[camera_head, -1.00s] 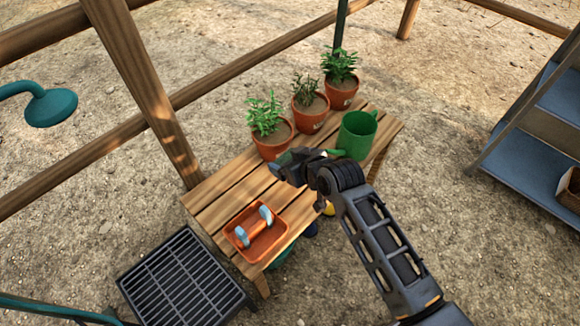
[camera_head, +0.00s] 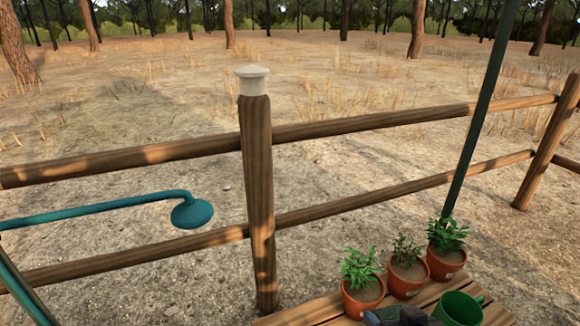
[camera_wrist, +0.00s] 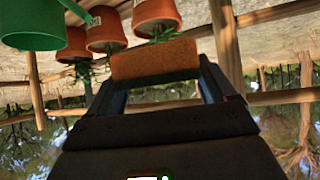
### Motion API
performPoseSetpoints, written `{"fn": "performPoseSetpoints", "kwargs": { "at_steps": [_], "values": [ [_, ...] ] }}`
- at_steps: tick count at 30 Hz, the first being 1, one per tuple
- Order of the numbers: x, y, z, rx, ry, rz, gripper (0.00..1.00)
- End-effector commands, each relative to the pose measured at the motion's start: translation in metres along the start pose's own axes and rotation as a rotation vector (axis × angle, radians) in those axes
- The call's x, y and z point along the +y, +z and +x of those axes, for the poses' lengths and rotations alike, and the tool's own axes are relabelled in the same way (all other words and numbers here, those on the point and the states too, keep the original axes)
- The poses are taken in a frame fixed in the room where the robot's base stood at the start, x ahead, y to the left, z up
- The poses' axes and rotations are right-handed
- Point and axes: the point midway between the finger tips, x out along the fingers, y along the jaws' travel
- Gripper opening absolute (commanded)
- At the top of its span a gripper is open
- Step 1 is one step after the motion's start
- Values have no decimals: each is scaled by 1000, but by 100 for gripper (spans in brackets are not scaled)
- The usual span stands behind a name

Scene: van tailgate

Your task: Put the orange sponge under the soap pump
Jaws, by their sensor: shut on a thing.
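The orange sponge (camera_wrist: 155,60), with a dark strip along one side, sits between the two fingers of my gripper (camera_wrist: 158,80) in the wrist view. The gripper is shut on it and holds it up off the bench. In the head view only a dark part of my gripper (camera_head: 395,316) shows at the bottom edge, in front of the pots, and the sponge cannot be made out there. The soap pump is not visible in either current view.
Three potted plants, one of them a near pot (camera_head: 363,295), and a green watering can (camera_head: 460,308) stand on the slatted wooden bench (camera_head: 310,312). A wooden fence post (camera_head: 259,200) and rails run behind. A teal shower head (camera_head: 192,213) hangs at left.

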Motion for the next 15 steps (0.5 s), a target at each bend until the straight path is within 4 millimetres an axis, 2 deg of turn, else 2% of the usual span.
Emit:
{"fn": "performPoseSetpoints", "kwargs": {
  "at_steps": [1, 15],
  "values": [
    [1, -7, -4, -2, -1, -1, 52],
    [1, -21, -26, -5, -2, -2, 51]
  ]
}}
